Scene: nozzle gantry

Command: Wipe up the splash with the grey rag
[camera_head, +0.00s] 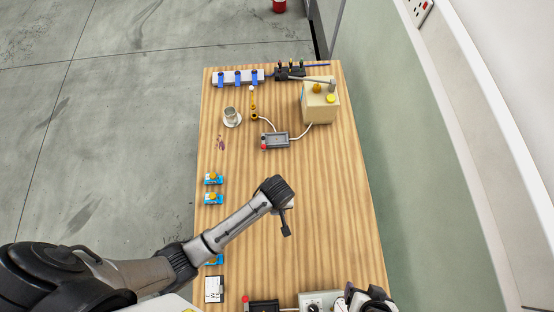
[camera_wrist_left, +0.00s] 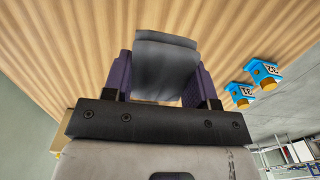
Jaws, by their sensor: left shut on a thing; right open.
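The splash (camera_head: 221,143) is a small purplish mark on the left part of the wooden table (camera_head: 340,190), just below a saucer with a cup. My left gripper (camera_head: 287,228) is over the middle of the table, to the right of the splash and nearer to me, and mostly hidden by its arm. In the left wrist view, its purple fingers are shut on the grey rag (camera_wrist_left: 165,65), which hangs in folds between them. The rag is not clear in the head view. My right gripper (camera_head: 365,298) is open at the bottom edge, partly cut off.
A metal cup (camera_head: 230,112) stands on a white saucer (camera_head: 233,121). Blue numbered blocks (camera_head: 213,198) line the left edge. A grey control box (camera_head: 275,140) and a beige box (camera_head: 320,104) with cables stand farther back. The table's middle right is clear.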

